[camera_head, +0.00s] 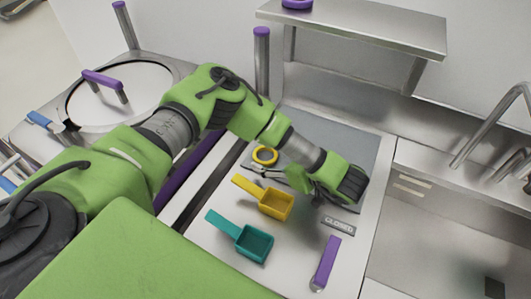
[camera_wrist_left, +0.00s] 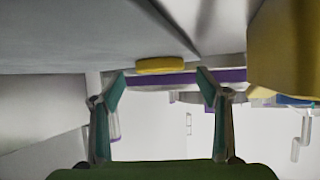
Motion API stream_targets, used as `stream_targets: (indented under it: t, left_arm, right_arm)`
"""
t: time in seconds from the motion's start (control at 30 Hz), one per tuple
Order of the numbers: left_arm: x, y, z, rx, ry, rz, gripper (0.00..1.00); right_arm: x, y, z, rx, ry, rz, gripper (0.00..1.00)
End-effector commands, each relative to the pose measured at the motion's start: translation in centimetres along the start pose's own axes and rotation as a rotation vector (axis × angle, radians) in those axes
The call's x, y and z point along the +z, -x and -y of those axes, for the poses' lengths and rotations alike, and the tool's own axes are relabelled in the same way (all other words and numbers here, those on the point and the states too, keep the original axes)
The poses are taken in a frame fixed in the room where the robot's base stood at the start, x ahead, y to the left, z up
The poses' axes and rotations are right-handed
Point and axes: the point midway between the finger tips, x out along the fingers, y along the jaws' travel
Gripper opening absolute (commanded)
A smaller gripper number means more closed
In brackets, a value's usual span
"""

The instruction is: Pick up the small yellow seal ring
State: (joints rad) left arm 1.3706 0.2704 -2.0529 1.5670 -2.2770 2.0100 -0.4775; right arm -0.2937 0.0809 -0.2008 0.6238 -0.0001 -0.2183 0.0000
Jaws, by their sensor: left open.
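The small yellow seal ring (camera_head: 264,163) lies on the grey mat (camera_head: 345,140) on the counter. In the left wrist view the ring (camera_wrist_left: 160,65) appears edge-on, ahead of the fingertips and between their lines. My left gripper (camera_head: 258,171) is low over the counter beside the ring, pointing left in the head view. In the left wrist view its two fingers (camera_wrist_left: 160,80) are spread, with nothing held between them. The head view shows the fingers only small and partly hidden by the green wrist. My right gripper is not in view.
A yellow scoop (camera_head: 275,204) lies close to the gripper; it also fills the upper right of the left wrist view (camera_wrist_left: 285,45). A teal scoop (camera_head: 254,244) and a purple-handled tool (camera_head: 327,262) lie nearer. A metal shelf (camera_head: 370,28) stands behind, and a sink (camera_head: 440,235) is at right.

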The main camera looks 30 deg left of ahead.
Motion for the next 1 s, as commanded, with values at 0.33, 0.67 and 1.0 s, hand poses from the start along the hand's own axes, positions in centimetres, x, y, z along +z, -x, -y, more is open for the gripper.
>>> stream_targets:
  t: [0.33, 0.67, 1.0]
  left_arm:
    - [0.0, -2.1, 0.0, 0.001, 0.0, 0.0, 0.69]
    - [0.0, -2.0, 0.0, 0.0, 0.0, 0.0, 0.34]
    - [-0.4, -1.8, -0.1, 0.002, 0.001, 0.001, 0.34]
  right_arm:
    - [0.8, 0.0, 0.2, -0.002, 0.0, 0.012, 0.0]
    - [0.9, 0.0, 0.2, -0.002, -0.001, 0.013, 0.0]
    - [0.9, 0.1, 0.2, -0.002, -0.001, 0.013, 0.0]
